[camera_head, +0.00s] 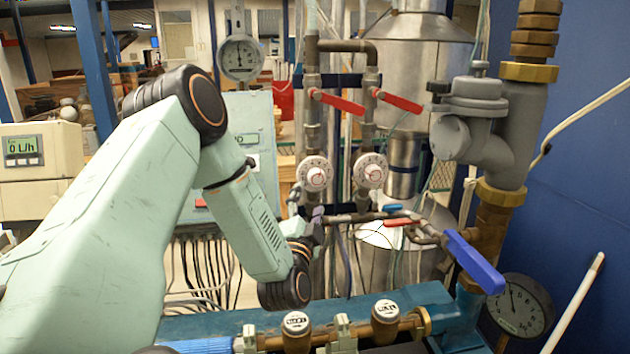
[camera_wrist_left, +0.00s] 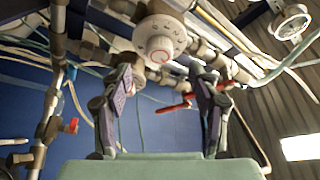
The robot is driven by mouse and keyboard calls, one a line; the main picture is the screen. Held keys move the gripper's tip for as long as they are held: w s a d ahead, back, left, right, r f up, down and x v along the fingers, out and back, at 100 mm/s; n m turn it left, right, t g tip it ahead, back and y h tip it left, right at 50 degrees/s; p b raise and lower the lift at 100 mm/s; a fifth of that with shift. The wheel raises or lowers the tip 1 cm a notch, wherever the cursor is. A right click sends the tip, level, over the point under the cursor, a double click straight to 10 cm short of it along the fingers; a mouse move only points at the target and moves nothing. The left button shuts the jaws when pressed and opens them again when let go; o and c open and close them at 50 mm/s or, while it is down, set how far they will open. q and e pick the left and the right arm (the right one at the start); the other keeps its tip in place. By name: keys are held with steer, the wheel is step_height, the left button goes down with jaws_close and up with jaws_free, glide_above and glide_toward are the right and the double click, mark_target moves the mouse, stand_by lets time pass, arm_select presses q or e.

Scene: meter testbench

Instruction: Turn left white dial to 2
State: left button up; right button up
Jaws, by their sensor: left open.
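The left white dial (camera_head: 315,173) has a numbered rim and a red-marked centre, and sits on a vertical pipe. A similar right white dial (camera_head: 370,171) is beside it. My left gripper (camera_head: 308,228) is just below the left dial in the head view, partly hidden by my own wrist. In the left wrist view my left gripper (camera_wrist_left: 167,84) is open and empty, its two fingers spread apart. A white dial (camera_wrist_left: 160,40) shows above and between the fingertips, apart from them. Its numbers are too small to read. My right gripper is not in view.
Red lever handles (camera_head: 338,102) are above the dials. A blue lever (camera_head: 473,262) and a grey valve body (camera_head: 480,125) stand at the right. A pipe with capped meters (camera_head: 296,323) runs along the front. Pipes and cables crowd the area around the dials.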

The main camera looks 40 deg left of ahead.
mark_target(316, 182)
arm_select(q)
steer(key=w, duration=0.1)
steer(key=w+a+r, duration=0.1)
steer(key=w, duration=0.1)
steer(key=w+a+r+p, duration=0.1)
steer(key=shift+w+r, duration=0.15)
steer(key=shift+w+a+f, duration=0.25)
steer(key=shift+w+a, duration=0.25)
steer(key=shift+w, duration=0.1)
steer(key=shift+w+a+f, duration=0.2)
steer(key=shift+w+a, duration=0.25)
steer(key=shift+w, duration=0.3)
steer(key=shift+s+d+r, duration=0.2)
steer(key=shift+d+r, duration=0.05)
steer(key=shift+d, duration=0.1)
steer(key=shift+s+r, duration=0.2)
steer(key=shift+s, duration=0.25)
steer(key=c, duration=0.3)
steer(key=shift+c, duration=1)
steer(key=shift+w+a+f, duration=0.25)
steer(key=shift+w+f, duration=0.05)
steer(key=shift+w, duration=0.1)
steer(key=shift+c, duration=1.3)
steer(key=c, duration=0.4)
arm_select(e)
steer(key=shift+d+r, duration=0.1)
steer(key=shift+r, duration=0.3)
